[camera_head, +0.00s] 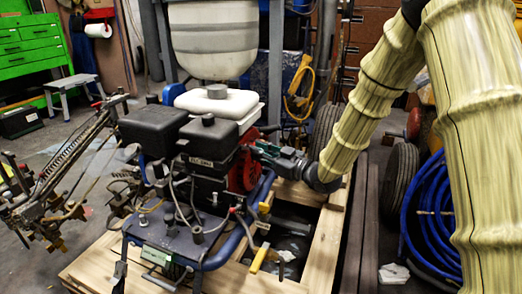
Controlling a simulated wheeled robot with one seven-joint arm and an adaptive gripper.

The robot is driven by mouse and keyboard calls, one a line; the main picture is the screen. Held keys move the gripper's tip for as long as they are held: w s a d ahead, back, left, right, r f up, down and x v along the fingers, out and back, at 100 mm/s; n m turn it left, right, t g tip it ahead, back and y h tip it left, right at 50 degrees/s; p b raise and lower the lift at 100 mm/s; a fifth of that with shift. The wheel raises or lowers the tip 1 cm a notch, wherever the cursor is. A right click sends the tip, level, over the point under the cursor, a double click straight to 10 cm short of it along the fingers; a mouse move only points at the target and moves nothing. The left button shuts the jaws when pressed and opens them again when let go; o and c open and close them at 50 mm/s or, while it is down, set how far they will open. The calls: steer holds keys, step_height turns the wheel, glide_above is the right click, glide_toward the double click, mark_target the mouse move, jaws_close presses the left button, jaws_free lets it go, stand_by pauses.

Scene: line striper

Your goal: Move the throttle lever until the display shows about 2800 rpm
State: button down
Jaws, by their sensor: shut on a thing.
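The line striper's engine (208,150) stands in the middle of the view, with black boxes and a red round housing (243,172) on its right side. My gripper (257,149) reaches in from the right, close beside the red housing, with its jaws shut on a small part there, which I take to be the throttle lever. The lever is hidden by the fingers and too small to make out. A small dark display (201,161) with light characters sits on the engine's front. Its figures are too small to read.
A white tank (213,40) and a white container (218,103) rise above the engine. Blue frame tubes and cables surround its lower part. The machine stands on a wooden pallet (327,250). Coiled blue hose (432,215) and a tyre (398,178) lie at right. Open floor shows at left.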

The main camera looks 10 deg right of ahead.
steer(key=shift+s+h, duration=0.1)
steer(key=shift+h, duration=0.2)
steer(key=c, duration=1.3)
jaws_free()
steer(key=shift+c, duration=0.2)
steer(key=v, duration=1.2)
steer(key=shift+f, duration=0.25)
